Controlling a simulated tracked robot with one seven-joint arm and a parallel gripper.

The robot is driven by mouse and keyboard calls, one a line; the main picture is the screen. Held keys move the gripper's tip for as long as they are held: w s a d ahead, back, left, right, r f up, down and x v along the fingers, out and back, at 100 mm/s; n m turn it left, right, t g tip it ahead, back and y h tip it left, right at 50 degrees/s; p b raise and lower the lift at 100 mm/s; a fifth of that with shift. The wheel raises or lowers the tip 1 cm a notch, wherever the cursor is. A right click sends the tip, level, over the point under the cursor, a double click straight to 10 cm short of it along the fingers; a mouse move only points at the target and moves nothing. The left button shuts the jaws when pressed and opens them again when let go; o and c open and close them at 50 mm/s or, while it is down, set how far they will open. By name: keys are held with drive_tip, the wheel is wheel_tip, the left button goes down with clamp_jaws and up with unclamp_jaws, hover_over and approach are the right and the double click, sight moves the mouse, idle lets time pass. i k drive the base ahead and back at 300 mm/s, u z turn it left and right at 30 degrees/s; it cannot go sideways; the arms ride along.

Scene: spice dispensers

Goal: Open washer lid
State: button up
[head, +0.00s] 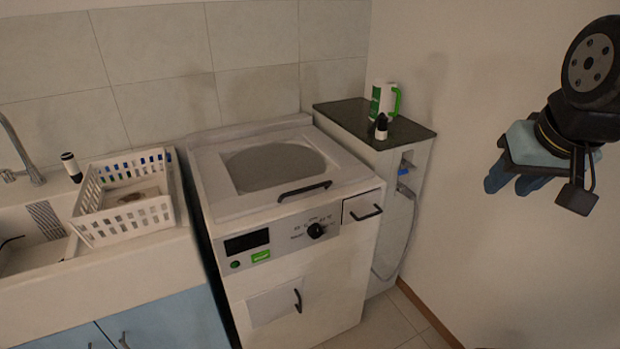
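A white top-loading washer (300,235) stands in the middle of the head view. Its lid (275,168) lies flat and shut on top, with a grey oval window. A dark curved lid handle (304,191) sits at the lid's front edge, right of its middle. My gripper (507,186) is at the right of the view, in the air in front of the wall, well apart from the washer. Its blue fingers point down and left. I cannot tell how far apart the fingers are. Nothing shows between them.
A white basket (125,215) stands on the sink counter (150,262) left of the washer. A side cabinet with a dark top (345,115) stands right of the washer, holding a green-and-white container (384,98) and a small dark bottle (381,126). Floor (385,322) shows at front right.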

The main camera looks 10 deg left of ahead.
sight(225, 203)
drive_tip(key=u, duration=0.15)
drive_tip(key=k, duration=0.75)
drive_tip(key=u, duration=0.95)
drive_tip(key=i, duration=1)
